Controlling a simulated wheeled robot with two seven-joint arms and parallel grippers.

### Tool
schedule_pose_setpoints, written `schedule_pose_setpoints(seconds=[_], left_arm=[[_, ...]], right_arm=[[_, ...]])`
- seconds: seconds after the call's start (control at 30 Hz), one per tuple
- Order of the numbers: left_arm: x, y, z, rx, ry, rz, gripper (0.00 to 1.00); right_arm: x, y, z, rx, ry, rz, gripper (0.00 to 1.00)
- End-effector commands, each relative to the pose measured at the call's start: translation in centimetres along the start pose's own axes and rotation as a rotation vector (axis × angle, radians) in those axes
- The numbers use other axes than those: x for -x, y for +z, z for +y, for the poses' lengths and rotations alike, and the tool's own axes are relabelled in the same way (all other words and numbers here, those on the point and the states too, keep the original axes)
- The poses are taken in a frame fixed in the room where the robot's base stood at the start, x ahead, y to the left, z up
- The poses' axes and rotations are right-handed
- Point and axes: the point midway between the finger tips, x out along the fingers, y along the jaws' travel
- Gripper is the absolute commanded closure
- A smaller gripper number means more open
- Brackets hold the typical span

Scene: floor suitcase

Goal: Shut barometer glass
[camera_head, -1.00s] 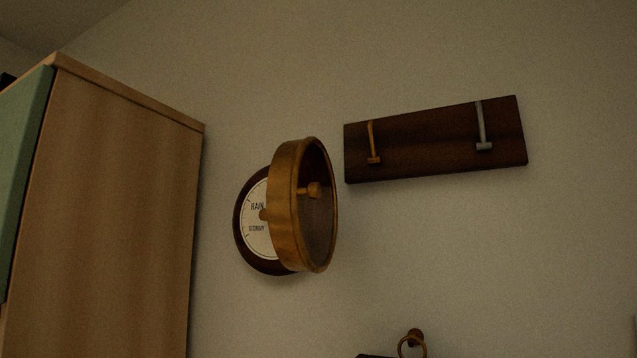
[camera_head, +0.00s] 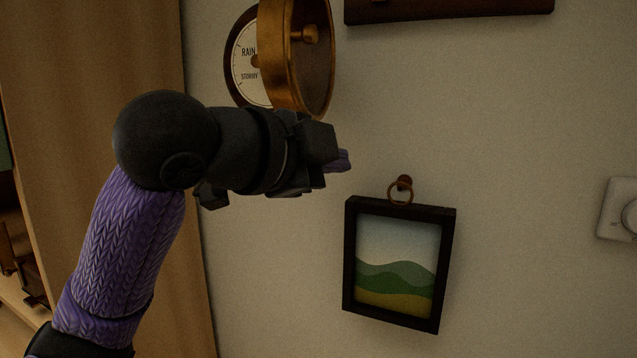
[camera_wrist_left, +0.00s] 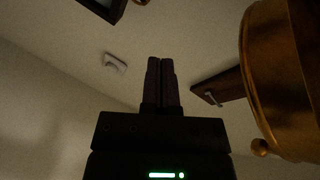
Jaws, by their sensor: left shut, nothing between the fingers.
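The barometer (camera_head: 246,62) hangs on the wall at the top of the head view, its white dial partly showing "RAIN" and "STORMY". Its brass-rimmed glass cover (camera_head: 283,62) stands swung open, out from the dial, with a small knob (camera_head: 310,34) on it. My left gripper (camera_head: 343,160) is just below the cover, pointing right, with its fingers together and empty. In the left wrist view the closed fingers (camera_wrist_left: 160,82) are at the middle, and the brass cover (camera_wrist_left: 275,80) is large at the right, apart from the fingertips. My right gripper is not in view.
A framed landscape picture (camera_head: 398,262) hangs from a ring at the lower right of my gripper. A dark hook board (camera_head: 450,10) is above, and a wall switch (camera_head: 618,208) is at the far right. A wooden cabinet (camera_head: 100,60) stands at the left.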

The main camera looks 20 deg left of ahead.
Motion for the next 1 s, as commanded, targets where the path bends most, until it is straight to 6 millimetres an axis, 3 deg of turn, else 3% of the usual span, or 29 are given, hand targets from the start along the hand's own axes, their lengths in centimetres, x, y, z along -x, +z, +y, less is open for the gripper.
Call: schedule_pose_setpoints(seconds=[0.03,0.13,0.2,0.33,0.47,0.87,1.0], left_arm=[[3.3,-2.5,-2.6,-0.122,-0.057,0.018,1.0],[8.7,-5.8,-5.0,-0.33,-0.129,0.025,1.0],[11.3,-7.2,-5.7,-0.428,-0.165,0.018,1.0],[13.6,-8.2,-6.1,-0.515,-0.194,0.007,1.0],[12.6,-8.5,-6.3,-0.524,-0.192,0.009,1.0],[4.2,-9.0,-7.9,-0.518,-0.192,0.01,1.0],[4.7,-7.1,-8.8,-0.518,-0.197,0.006,1.0]], right_arm=[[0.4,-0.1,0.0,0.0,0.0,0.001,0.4],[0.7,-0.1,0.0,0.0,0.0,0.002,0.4],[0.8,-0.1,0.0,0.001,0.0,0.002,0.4],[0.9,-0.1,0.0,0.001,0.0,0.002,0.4],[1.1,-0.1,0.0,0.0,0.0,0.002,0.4],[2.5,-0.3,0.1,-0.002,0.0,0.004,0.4],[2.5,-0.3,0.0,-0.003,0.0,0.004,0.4]])
